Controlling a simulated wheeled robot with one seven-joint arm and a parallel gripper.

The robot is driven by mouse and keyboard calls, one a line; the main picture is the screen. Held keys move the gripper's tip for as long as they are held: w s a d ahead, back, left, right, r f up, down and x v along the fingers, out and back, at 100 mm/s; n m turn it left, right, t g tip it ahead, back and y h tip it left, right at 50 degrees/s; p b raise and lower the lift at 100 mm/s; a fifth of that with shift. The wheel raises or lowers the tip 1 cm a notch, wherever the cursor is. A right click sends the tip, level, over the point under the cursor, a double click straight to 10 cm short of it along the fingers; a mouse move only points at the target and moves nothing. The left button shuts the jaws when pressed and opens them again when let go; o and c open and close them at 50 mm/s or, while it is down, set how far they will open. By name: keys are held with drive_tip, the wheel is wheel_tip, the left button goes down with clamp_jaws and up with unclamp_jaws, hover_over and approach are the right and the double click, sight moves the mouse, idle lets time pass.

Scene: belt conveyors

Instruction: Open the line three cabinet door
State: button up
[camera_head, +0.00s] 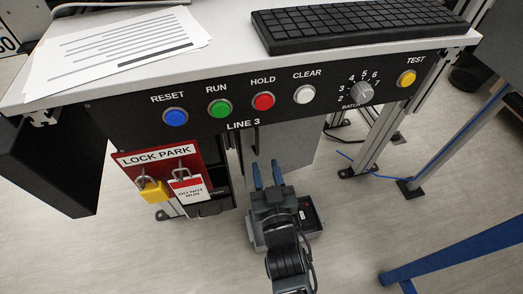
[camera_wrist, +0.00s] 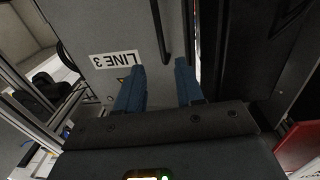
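The grey line three cabinet door (camera_wrist: 105,25) fills the upper middle of the wrist view, with an upside-down LINE 3 label (camera_wrist: 117,60). A dark bar handle (camera_wrist: 161,30) runs along it near its right edge. In the head view a grey panel (camera_head: 292,145) under the desk appears to be this door; I cannot tell whether it is ajar. My gripper (camera_head: 265,175) is below the desk front, its two blue fingers pointing at the door. In the wrist view the fingers (camera_wrist: 160,66) are apart, with the handle's near end between their tips in the picture. No grip shows.
The desk front carries the LINE 3 button panel (camera_head: 243,125). A LOCK PARK board (camera_head: 155,160) with a yellow padlock (camera_head: 152,190) and a red-white tag (camera_head: 189,188) hangs left of my gripper. Desk legs (camera_head: 375,145) and a blue frame (camera_head: 455,252) stand right.

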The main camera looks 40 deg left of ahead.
sight(257, 139)
drive_tip(key=b+x, duration=0.4)
drive_tip(key=x, duration=0.3)
drive_tip(key=shift+s+a+f, duration=0.1)
drive_tip(key=shift+s, duration=0.1)
drive_tip(key=shift+b+x, duration=0.4)
drive_tip(key=shift+x, duration=0.4)
clamp_jaws()
idle(0.7)
